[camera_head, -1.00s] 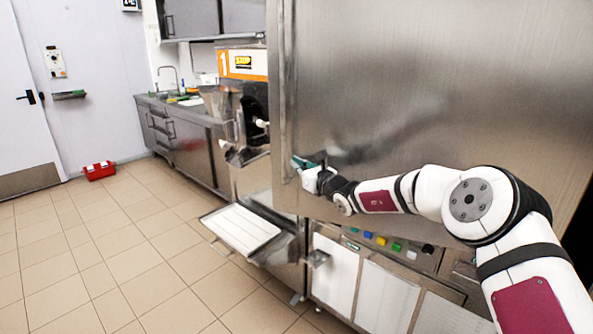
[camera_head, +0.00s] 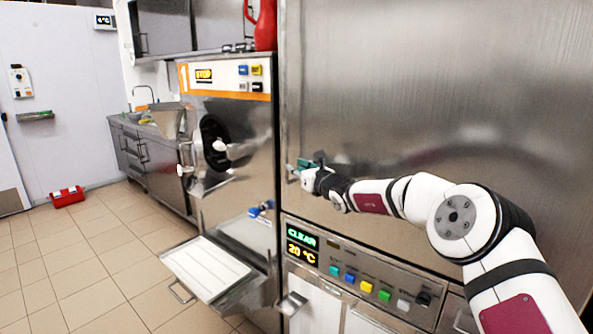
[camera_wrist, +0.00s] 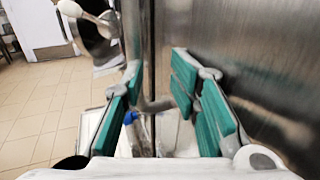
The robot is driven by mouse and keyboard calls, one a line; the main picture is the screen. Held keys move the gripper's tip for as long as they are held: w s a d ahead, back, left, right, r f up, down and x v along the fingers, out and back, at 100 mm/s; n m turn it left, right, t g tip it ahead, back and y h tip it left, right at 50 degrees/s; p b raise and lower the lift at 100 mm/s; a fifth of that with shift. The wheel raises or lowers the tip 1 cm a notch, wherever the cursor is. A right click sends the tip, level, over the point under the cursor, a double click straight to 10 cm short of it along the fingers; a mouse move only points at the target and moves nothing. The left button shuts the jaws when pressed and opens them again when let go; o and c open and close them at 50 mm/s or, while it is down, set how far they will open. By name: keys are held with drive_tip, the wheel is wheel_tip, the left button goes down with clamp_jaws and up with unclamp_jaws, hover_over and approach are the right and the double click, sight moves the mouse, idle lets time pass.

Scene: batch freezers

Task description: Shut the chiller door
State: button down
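The chiller door (camera_head: 420,90) is a large brushed-steel panel filling the right half of the head view. Its left edge stands beside the batch freezer, and its lower edge lies just above the control panel. It looks shut or nearly shut; I cannot tell if it is fully flush. My gripper (camera_head: 306,165) is at the door's left edge, at its lower part. The door face (camera_wrist: 240,50) is close beside the right finger. Whether they touch is unclear.
The batch freezer (camera_head: 235,150) with its fold-out tray (camera_head: 208,268) stands left of the door. The control panel (camera_head: 360,280) with lit displays and coloured buttons is below. A red jug (camera_head: 265,25) stands atop the freezer. Tiled floor (camera_head: 90,260) is open at left.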

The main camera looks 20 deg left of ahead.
drive_tip(key=shift+w+d+r+m+t, duration=0.3)
drive_tip(key=shift+w+d+r+t, duration=0.25)
drive_tip(key=shift+w+r, duration=0.2)
drive_tip(key=s+a+f+v, duration=0.1)
drive_tip(key=v, duration=0.9)
drive_tip(key=s+d+r+n+g+y, duration=0.1)
drive_tip(key=s+r+n+g+y, duration=0.1)
drive_tip(key=s+r+n+g, duration=0.5)
drive_tip(key=s+d+r+n+g+h+p, duration=0.1)
drive_tip(key=s+d+r+n+h, duration=0.15)
drive_tip(key=s+n, duration=0.5)
drive_tip(key=s+d+r+n+g+h+p, duration=0.15)
drive_tip(key=s+d+n, duration=0.25)
drive_tip(key=s, duration=0.6)
drive_tip(key=s+d+f+n+h, duration=0.2)
drive_tip(key=s+d+h, duration=0.2)
drive_tip(key=s+d, duration=0.5)
drive_tip(key=s+d+f+n+h+p, duration=0.1)
drive_tip(key=s+d+f+n+h, duration=0.1)
drive_tip(key=s+d, duration=0.7)
drive_tip(key=s+d+f+n+t+h, duration=0.1)
drive_tip(key=s+d+n+h, duration=0.3)
drive_tip(key=s+d, duration=0.5)
drive_tip(key=d+f+h, duration=0.1)
drive_tip(key=d, duration=0.4)
drive_tip(key=shift+s+d+h, duration=0.25)
drive_tip(key=shift+d+h, duration=0.05)
drive_tip(key=shift+d, duration=0.1)
drive_tip(key=shift+f, duration=0.1)
